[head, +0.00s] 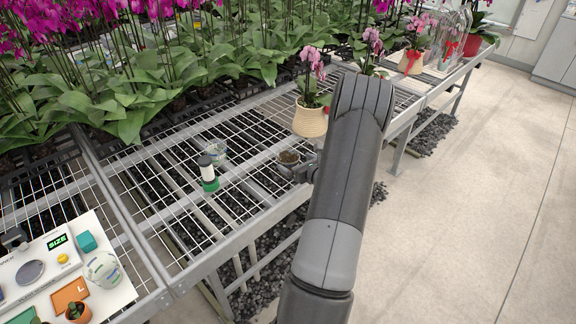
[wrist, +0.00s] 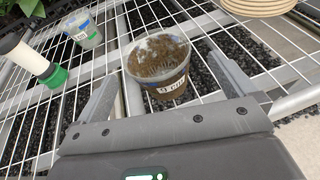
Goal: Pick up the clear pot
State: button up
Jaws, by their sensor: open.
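A clear pot (wrist: 160,68) filled with brown potting mix stands upright on the wire bench in the wrist view. It has a white label that seems to read "9 cm" and a blue band. In the head view it (head: 289,158) is partly hidden by my gripper (head: 298,171). My gripper (wrist: 170,88) is open, with one finger on each side of the pot; I cannot tell whether either touches it. A second clear pot (wrist: 82,28) with a white label and blue-green bands stands farther left, and also shows in the head view (head: 215,150).
A potted orchid in a woven basket (head: 310,118) stands close behind my gripper. A sizing board (head: 90,235) with a clear cup (head: 103,268) is at lower left. Dense orchids fill the back.

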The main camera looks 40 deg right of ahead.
aim_at(283, 154)
jog(key=x, duration=0.5)
jog(key=shift+w+a+r, duration=0.1)
jog(key=shift+w, duration=0.3)
jog(key=shift+c, duration=0.2)
jog(key=c, duration=0.9)
